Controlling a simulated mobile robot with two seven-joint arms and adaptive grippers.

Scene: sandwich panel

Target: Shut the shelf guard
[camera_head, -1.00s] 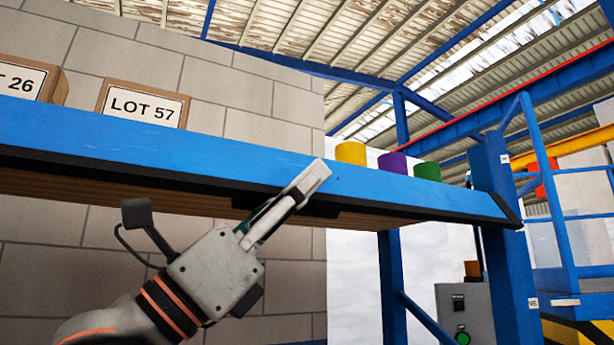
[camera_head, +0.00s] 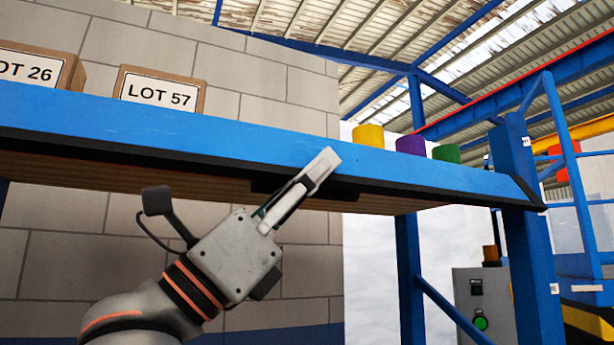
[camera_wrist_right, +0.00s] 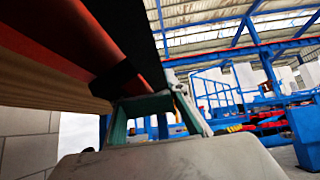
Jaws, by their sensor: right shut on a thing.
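The shelf guard (camera_head: 230,137) is a long blue panel with a black lower edge. It runs along the front of the high shelf, from the left edge of the head view to the blue post at right. My right gripper (camera_head: 322,168) reaches up from below and is shut on the guard near a black piece (camera_head: 345,190) under its lower edge. In the right wrist view the gripper (camera_wrist_right: 145,105) meets a dark part (camera_wrist_right: 118,80) of the guard's underside. The fingertips' exact contact is partly hidden. My left gripper is not in view.
Boxes marked LOT 26 (camera_head: 28,68) and LOT 57 (camera_head: 160,92) stand behind the guard, as do yellow (camera_head: 368,136), purple (camera_head: 410,145) and green (camera_head: 447,153) cylinders. A blue post (camera_head: 530,240) and grey control box (camera_head: 485,300) stand at right. Open room lies below the shelf.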

